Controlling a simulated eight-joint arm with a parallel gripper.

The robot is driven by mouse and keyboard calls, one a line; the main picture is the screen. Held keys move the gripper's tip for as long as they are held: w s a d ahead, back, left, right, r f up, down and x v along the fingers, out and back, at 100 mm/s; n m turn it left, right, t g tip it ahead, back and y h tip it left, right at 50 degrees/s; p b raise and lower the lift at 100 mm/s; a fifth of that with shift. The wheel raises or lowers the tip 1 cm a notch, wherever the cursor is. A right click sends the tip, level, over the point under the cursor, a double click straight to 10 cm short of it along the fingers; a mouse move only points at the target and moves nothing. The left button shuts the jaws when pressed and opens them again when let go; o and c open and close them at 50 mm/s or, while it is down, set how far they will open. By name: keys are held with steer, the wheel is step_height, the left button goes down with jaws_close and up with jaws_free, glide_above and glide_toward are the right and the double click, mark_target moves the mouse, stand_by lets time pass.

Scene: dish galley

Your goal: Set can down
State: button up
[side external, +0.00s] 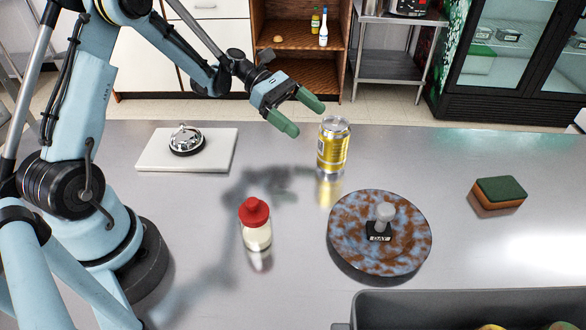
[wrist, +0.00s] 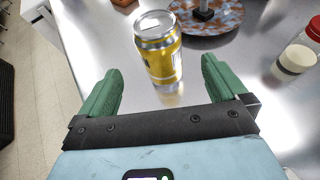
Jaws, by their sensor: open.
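A yellow and silver can (side external: 333,146) stands upright on the steel counter (side external: 290,290), near its back edge. My gripper (side external: 305,112) is open, with green fingers, a little above the counter to the upper left of the can. In the wrist view the can (wrist: 158,52) stands upright ahead of my gripper (wrist: 160,88), in line with the gap between the fingers. The fingers look apart from the can, and nothing is between them.
A mottled plate (side external: 350,232) holding a small stamp (side external: 382,222) lies right of a red-capped bottle (side external: 256,224). A sponge (side external: 499,194) lies at right. A bell (side external: 186,140) sits on a white board (side external: 222,150). A grey bin (side external: 450,302) stands at front right. Counter around the can is clear.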

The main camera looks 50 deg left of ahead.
steer(key=s+r+m+t+y, duration=0.2)
steer(key=s+m+y, duration=0.4)
steer(key=m, duration=0.4)
steer(key=s+d+r+m+t+y, duration=0.1)
steer(key=s+r+m+t+y, duration=0.1)
steer(key=s+r+m+y, duration=0.2)
steer(key=s+m+y, duration=0.3)
steer(key=s+m, duration=0.1)
steer(key=m, duration=0.2)
steer(key=shift+s+m, duration=0.15)
steer(key=shift+m, duration=0.25)
